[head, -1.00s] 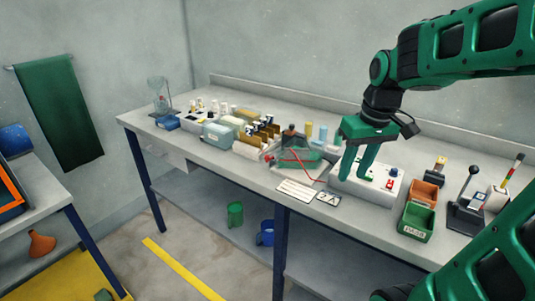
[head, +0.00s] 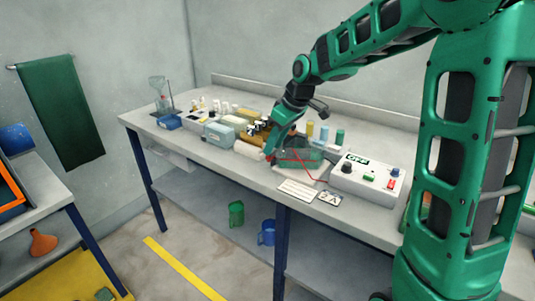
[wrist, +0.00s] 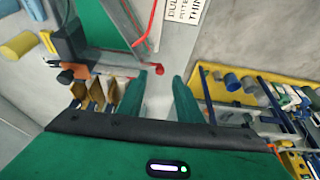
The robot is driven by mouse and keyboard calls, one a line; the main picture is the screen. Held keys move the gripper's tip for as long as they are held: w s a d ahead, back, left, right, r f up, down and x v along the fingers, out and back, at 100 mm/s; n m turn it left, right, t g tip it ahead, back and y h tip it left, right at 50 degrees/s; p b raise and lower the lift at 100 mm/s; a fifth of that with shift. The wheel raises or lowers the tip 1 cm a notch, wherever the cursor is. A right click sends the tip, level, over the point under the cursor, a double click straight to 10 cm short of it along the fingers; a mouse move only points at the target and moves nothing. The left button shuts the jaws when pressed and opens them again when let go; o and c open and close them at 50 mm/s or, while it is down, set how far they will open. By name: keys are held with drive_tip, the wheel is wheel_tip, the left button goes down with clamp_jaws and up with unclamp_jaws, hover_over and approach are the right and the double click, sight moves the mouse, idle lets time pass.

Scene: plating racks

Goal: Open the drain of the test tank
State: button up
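The test tank (head: 312,154) is a low green-tinted box near the bench's front edge, with red leads across it.
A white control box (head: 366,177) reading OFF stands right of the tank. Brown racks (head: 247,142) and a pale blue tub (head: 218,133) crowd the left. A 2A card (head: 330,198) and a text card (head: 297,190) lie in front. Free floor lies before the bench.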

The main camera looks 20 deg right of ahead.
sight(271, 158)
drive_tip(key=shift+x, duration=2.1)
